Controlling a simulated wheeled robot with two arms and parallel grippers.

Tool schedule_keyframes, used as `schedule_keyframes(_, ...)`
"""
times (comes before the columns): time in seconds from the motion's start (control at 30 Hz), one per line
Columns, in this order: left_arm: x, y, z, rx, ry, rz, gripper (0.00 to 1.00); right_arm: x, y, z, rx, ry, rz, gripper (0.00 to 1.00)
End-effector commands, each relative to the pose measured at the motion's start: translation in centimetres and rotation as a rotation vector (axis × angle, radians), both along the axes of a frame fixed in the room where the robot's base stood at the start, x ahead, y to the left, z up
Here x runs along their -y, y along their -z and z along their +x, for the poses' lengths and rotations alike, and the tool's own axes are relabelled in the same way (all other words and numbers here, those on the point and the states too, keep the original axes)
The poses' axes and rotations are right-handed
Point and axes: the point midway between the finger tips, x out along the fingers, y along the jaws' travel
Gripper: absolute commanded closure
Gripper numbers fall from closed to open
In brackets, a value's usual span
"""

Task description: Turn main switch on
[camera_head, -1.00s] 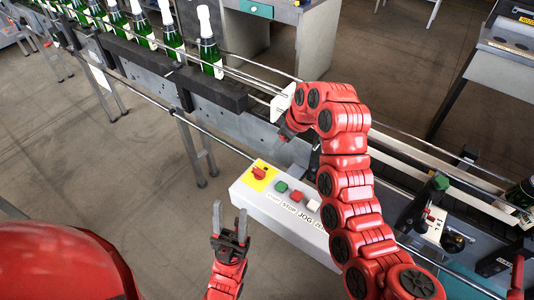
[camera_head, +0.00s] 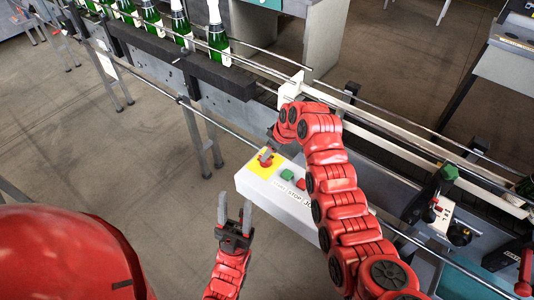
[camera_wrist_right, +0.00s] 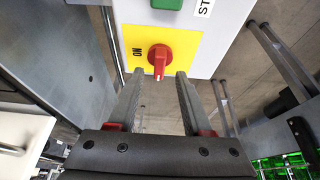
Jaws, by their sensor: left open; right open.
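The main switch (camera_head: 266,158) is a red rotary knob on a yellow plate at the left end of a white control box (camera_head: 262,190). In the right wrist view the knob (camera_wrist_right: 160,58) shows a pale mark, with "ON" printed to its left. My right gripper (camera_wrist_right: 161,74) is open, its fingertips on either side of the knob's lower end; contact cannot be told. In the head view its fingers are small and partly hidden by my arm. My left gripper (camera_head: 235,205) is open and empty, lower left of the box.
A green button (camera_head: 287,175) and a red button (camera_head: 302,184) sit right of the switch; my right arm covers the rest of the panel. Green bottles (camera_head: 218,42) stand on the conveyor behind. A rail (camera_head: 225,140) runs along its front.

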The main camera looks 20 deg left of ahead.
Motion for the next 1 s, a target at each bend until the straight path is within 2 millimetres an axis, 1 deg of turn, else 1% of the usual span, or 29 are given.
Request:
schedule_keyframes(0.03,0.0,-0.5,0.0,0.000,0.000,0.000,0.50,-0.3,0.5,0.0,-0.001,-0.001,-0.002,0.50)
schedule_keyframes(0.1,0.0,-0.4,0.0,0.000,0.000,0.000,0.50,-0.5,1.2,0.1,-0.003,-0.003,-0.002,0.50)
schedule_keyframes(0.4,0.0,-0.7,0.0,0.000,0.000,0.000,0.50,-1.1,2.8,0.5,0.002,0.000,0.000,0.50)
schedule_keyframes(0.53,0.0,-0.7,0.0,0.000,0.000,0.000,0.50,-1.2,3.1,0.5,0.001,0.000,0.000,0.50)
schedule_keyframes(0.77,0.0,-0.7,0.0,0.000,0.000,0.000,0.50,-1.2,3.1,0.5,0.001,0.000,0.001,0.50)
schedule_keyframes(0.8,0.0,-0.7,0.0,0.000,0.000,0.000,0.50,-1.2,3.1,0.5,0.001,0.000,0.001,0.52)
schedule_keyframes(0.87,0.0,-0.7,0.0,0.000,0.000,0.000,0.50,-1.2,3.1,0.5,0.002,0.001,0.000,0.63)
schedule_keyframes(1.0,0.0,-0.7,0.0,0.000,0.000,0.000,0.50,-1.2,3.1,0.5,0.002,0.001,0.000,0.88)
